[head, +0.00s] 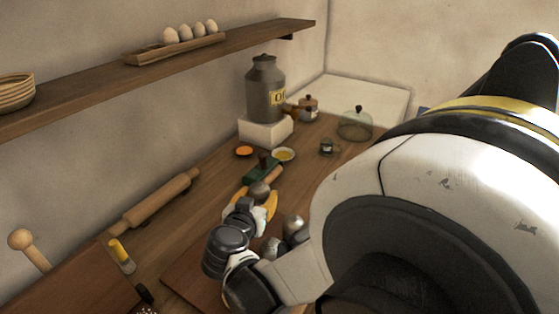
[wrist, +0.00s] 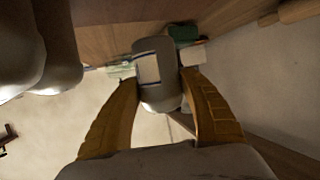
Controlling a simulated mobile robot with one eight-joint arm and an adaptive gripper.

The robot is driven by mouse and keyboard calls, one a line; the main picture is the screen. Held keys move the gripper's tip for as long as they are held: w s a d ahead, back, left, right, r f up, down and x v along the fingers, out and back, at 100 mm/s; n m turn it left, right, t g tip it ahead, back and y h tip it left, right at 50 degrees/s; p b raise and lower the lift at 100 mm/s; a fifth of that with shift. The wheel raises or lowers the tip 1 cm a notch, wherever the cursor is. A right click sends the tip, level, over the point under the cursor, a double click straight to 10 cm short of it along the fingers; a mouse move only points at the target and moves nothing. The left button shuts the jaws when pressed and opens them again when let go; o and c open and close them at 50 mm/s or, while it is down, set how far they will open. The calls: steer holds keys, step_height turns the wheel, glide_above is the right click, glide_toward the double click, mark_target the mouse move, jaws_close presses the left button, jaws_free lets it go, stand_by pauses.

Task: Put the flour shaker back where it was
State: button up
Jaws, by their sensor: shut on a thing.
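The flour shaker (wrist: 158,98) is a grey, rounded metal body with a pale square patch in the wrist view. My gripper (wrist: 160,112) has its two yellow-orange fingers closed on either side of it. In the head view the shaker's grey domed top (head: 259,190) shows between the yellow fingers of my gripper (head: 256,203), over the wooden counter. Its lower part is hidden by my wrist, so I cannot tell whether it touches the counter.
A green block (head: 262,172), a yellow-filled dish (head: 284,155) and an orange dish (head: 244,151) lie just beyond my gripper. A grey can (head: 265,90) stands on a white block. Grey metal things (head: 293,224) sit beside my wrist. A rolling pin (head: 155,203) lies left.

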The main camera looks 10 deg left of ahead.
steer(key=shift+w+a+f, duration=0.25)
steer(key=shift+a+f, duration=0.3)
steer(key=shift+a, duration=0.25)
step_height(320, 180, down, 4)
steer(key=b, duration=0.3)
steer(key=shift+r, duration=0.1)
steer(key=o, duration=1.4)
steer(key=shift+c, duration=0.2)
steer(key=p+v, duration=0.4)
steer(key=v, duration=0.6)
steer(key=shift+s+r, duration=0.2)
steer(key=shift+s, duration=0.15)
steer(key=shift+s+r, duration=0.15)
steer(key=shift+s, duration=0.45)
